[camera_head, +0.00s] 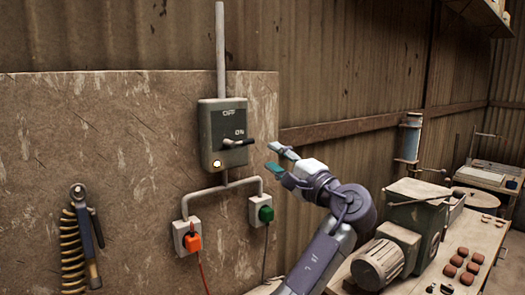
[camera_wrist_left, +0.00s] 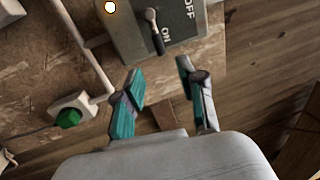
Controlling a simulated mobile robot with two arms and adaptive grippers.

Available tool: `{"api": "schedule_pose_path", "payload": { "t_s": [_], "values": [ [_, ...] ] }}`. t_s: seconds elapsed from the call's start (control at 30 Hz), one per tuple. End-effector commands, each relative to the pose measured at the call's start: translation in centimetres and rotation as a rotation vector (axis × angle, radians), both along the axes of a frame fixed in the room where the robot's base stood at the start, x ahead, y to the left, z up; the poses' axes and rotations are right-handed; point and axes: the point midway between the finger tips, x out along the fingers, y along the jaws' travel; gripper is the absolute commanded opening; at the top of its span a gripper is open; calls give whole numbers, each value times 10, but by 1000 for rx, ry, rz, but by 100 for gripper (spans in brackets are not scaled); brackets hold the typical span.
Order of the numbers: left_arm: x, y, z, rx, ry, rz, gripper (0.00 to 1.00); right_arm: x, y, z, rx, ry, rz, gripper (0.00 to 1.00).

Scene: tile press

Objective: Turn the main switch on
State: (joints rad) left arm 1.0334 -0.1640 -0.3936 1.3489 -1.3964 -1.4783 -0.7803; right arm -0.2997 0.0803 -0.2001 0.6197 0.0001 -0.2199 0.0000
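The main switch is a grey-green box (camera_head: 222,125) on the wall board, marked OFF at the top and ON lower down. Its black-handled lever (camera_head: 238,142) sticks out to the right, just below the ON mark. A small lamp (camera_head: 216,163) on the box glows pale yellow. The wrist view also shows the lever (camera_wrist_left: 157,38) beside the ON mark, and the lamp (camera_wrist_left: 110,7). My left gripper (camera_head: 276,160) is open and empty, to the right of and slightly below the lever. In the wrist view its teal fingertips (camera_wrist_left: 159,72) are apart, short of the lever and not touching it. My right gripper is out of view.
Below the box are two sockets, one with an orange plug (camera_head: 192,242) and one with a green plug (camera_head: 266,214). A bench (camera_head: 475,240) with a motor (camera_head: 378,266) and several red-brown tiles stands at the right.

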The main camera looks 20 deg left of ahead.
Motion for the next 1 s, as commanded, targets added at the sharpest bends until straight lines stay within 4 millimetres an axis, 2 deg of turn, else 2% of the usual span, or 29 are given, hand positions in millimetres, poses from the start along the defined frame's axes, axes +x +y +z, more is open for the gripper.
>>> {"api": "schedule_pose_path", "payload": {
  "t_s": [0.1,0.23,0.73,0.77,0.87,0.97,1.0],
  "values": [
    [-8,-14,-4,1,2,-1,40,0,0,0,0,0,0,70],
    [-13,-22,-5,1,1,0,40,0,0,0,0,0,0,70],
    [-13,-22,-10,-6,4,-3,40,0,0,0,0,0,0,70],
    [-12,-21,-14,-14,9,-7,40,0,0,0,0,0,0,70],
    [-10,-13,-48,-75,34,-35,40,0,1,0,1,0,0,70],
    [-10,-1,-108,-194,75,-85,40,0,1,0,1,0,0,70],
    [-13,5,-138,-255,94,-105,40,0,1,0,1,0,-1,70]
  ]
}}
